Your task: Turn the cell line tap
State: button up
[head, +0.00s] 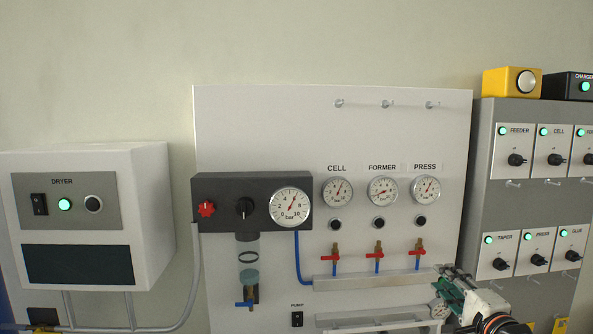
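The cell line tap (335,257) is on the white panel below the CELL gauge (338,191). It has a red handle lying roughly crosswise on a brass body, with blue tube below. Two similar red-handled taps stand to its right, the former tap (378,254) and the press tap (418,252). My gripper (443,284) is at the lower right, below and right of the press tap and well apart from the cell tap. Its fingers are small and seen at an angle, so their opening is unclear. I see nothing held in it.
A grey rail (370,281) runs below the taps. A dark regulator unit (222,189) with a large gauge is left of them. A grey switch cabinet (484,215) stands at the right, and the dryer (148,215) at the left.

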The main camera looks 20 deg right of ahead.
aim_at(336, 257)
jog(key=j, duration=0.45)
jog(key=i+j, duration=0.15)
jog(key=j, duration=0.7)
jog(key=i, duration=0.05)
